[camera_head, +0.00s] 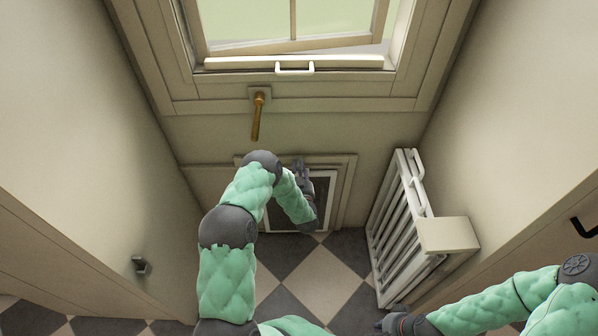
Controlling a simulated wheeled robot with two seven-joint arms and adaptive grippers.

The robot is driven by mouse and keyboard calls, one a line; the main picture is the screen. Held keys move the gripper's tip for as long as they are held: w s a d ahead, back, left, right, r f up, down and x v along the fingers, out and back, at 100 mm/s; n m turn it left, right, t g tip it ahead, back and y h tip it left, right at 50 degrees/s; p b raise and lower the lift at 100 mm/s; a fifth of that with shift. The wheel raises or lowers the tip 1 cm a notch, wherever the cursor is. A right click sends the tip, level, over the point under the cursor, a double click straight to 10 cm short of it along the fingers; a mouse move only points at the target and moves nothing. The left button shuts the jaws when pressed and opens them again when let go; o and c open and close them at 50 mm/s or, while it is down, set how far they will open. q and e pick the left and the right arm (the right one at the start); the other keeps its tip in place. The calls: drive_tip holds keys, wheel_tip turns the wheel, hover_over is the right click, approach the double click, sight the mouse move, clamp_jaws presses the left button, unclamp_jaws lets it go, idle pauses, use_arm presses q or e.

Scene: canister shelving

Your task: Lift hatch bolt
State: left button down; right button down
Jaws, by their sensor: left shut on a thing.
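The hatch (325,183) is a small framed panel low in the far wall, just above the tiled floor. My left arm reaches over in front of it, covering its left part. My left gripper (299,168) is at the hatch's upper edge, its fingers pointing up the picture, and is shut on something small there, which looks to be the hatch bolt. The bolt itself is hidden by the fingers. My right gripper (386,322) is low at the bottom edge, away from the hatch, and too small and dark to tell open from shut.
A window (293,63) with a white handle is above, with a brass lever (257,117) below it. A white slatted rack (396,215) stands at the right wall beside a small beige box (448,234). A dark fitting (141,266) is on the left wall. Checkered floor lies between.

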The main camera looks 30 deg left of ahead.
use_arm(q)
drive_tip(key=shift+w+r, duration=0.1)
drive_tip(key=shift+r, duration=0.4)
use_arm(e)
drive_tip(key=shift+r, duration=0.25)
use_arm(q)
drive_tip(key=c, duration=1.1)
unclamp_jaws()
drive_tip(key=shift+r, duration=0.1)
drive_tip(key=shift+s+d+f, duration=0.2)
drive_tip(key=shift+s+d, duration=0.15)
drive_tip(key=shift+s, duration=0.1)
drive_tip(key=v, duration=1.1)
